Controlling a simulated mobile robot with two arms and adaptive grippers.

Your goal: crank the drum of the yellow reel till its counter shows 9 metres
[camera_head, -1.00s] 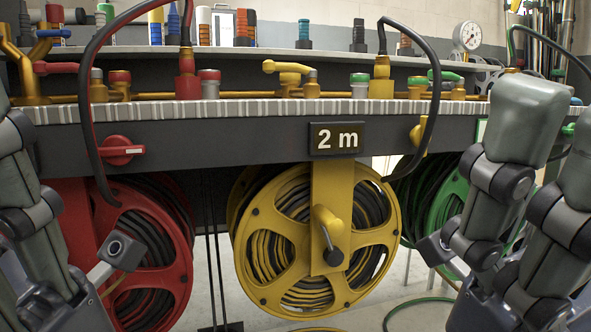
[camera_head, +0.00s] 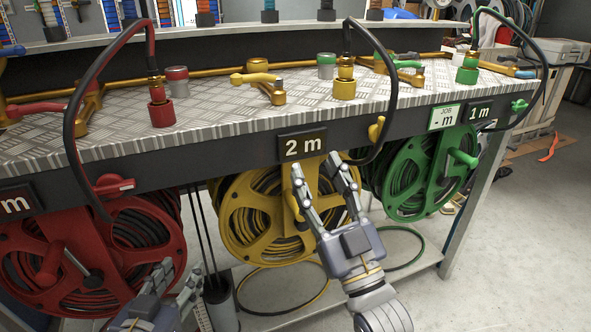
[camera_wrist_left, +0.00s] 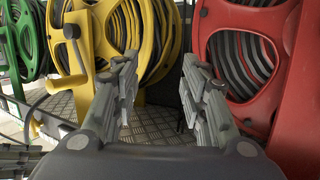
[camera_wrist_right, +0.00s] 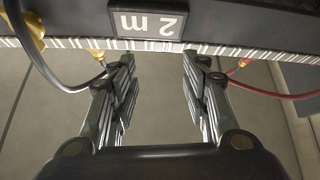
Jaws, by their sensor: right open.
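The yellow reel (camera_head: 243,222) hangs under the bench, its counter (camera_head: 301,146) reading 2 m. The counter also shows upside down in the right wrist view (camera_wrist_right: 148,23), with nothing between the fingers.
The red reel (camera_head: 140,235) is on the left and the green reel (camera_head: 412,180) on the right, its counter (camera_head: 480,111) at 1 m. A JOB sign (camera_head: 444,117) shows "- m". Black hoses loop over the bench edge (camera_head: 230,160). Floor on the right is open.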

